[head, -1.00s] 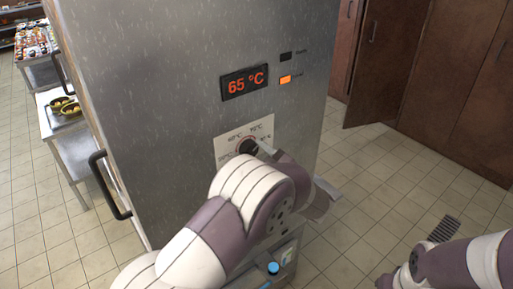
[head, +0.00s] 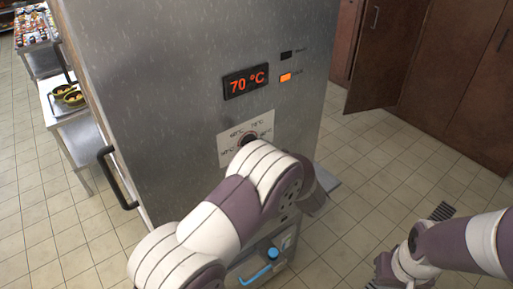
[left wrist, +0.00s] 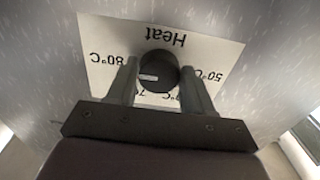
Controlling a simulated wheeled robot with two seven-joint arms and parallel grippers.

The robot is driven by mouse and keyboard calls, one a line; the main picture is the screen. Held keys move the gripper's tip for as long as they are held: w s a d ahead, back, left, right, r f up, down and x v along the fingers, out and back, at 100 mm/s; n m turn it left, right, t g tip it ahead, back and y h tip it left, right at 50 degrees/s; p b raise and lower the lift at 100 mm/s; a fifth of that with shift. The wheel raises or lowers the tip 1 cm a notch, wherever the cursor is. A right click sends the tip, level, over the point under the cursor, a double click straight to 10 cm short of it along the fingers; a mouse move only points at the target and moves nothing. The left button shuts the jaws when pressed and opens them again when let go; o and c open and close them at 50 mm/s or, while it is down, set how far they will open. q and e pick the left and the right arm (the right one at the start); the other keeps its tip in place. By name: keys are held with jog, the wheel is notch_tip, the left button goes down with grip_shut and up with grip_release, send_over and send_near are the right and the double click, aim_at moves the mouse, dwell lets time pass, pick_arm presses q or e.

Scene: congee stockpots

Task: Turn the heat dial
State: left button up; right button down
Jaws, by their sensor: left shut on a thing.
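The black round heat dial (left wrist: 160,66) sits on a white plate (left wrist: 105,50) marked "Heat" and temperatures on the steel cabinet front. A short white mark shows on the dial's face. The two fingers of my left gripper (left wrist: 158,72) stand on either side of the dial, shut on it. In the head view the dial (head: 248,140) shows just above my left forearm, which hides the left gripper. The display (head: 246,82) reads 70 °C in orange.
An orange indicator (head: 285,77) is lit beside the display, below a dark one (head: 286,55). A black door handle (head: 117,178) juts out at the cabinet's left. Tiled floor is clear at right.

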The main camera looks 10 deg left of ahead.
pick_arm(q)
jog(key=shift+f, duration=0.1)
dwell(0.3)
jog(key=o, duration=1)
jog(key=shift+d, duration=0.1)
jog(key=b+v, duration=0.4)
jog(key=v, duration=0.8)
jog(key=shift+s+d, duration=0.2)
jog(key=shift+s, duration=0.05)
